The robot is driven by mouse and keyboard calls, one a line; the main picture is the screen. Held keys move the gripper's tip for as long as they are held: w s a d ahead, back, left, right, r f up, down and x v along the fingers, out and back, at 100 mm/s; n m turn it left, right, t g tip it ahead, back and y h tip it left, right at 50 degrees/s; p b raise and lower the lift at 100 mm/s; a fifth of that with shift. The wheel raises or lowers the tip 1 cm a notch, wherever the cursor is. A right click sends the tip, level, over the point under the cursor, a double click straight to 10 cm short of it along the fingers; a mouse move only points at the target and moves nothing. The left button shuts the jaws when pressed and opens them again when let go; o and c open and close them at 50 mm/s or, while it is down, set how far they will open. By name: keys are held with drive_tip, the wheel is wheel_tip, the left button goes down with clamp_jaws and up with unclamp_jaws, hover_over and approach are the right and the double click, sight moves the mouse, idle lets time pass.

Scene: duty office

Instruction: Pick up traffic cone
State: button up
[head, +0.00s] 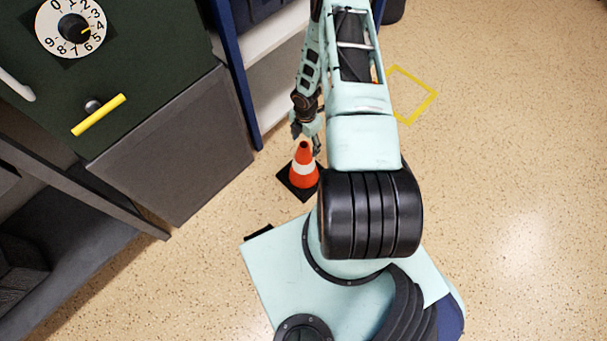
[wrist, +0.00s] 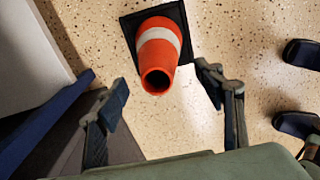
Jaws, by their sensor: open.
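The traffic cone (head: 304,173) is orange with a white band and a square black base. It stands upright on the speckled floor, close to the cabinets, in the head view. In the wrist view the cone (wrist: 159,50) shows from above, its open tip facing the camera. My gripper (head: 308,140) is just beyond the cone in the head view, with its fingers pointing down. In the wrist view its two fingers (wrist: 160,92) are spread apart with the cone's tip between them in the picture. Nothing is held. My arm hides part of the floor.
A dark green cabinet with a numbered dial (head: 72,27) and a yellow handle (head: 98,115) stands at left. A white shelf unit with a blue post (head: 238,75) stands near the cone. A yellow floor outline (head: 430,97) lies at right, where the floor is mostly clear.

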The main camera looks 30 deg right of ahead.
sight(304, 163)
drive_tip(key=f+b, duration=0.1)
drive_tip(key=f, duration=0.4)
drive_tip(key=shift+w+a+f+b, duration=0.15)
drive_tip(key=shift+a+f+b, duration=0.1)
drive_tip(key=shift+b, duration=0.1)
drive_tip(key=shift+d+r, duration=0.1)
clamp_jaws()
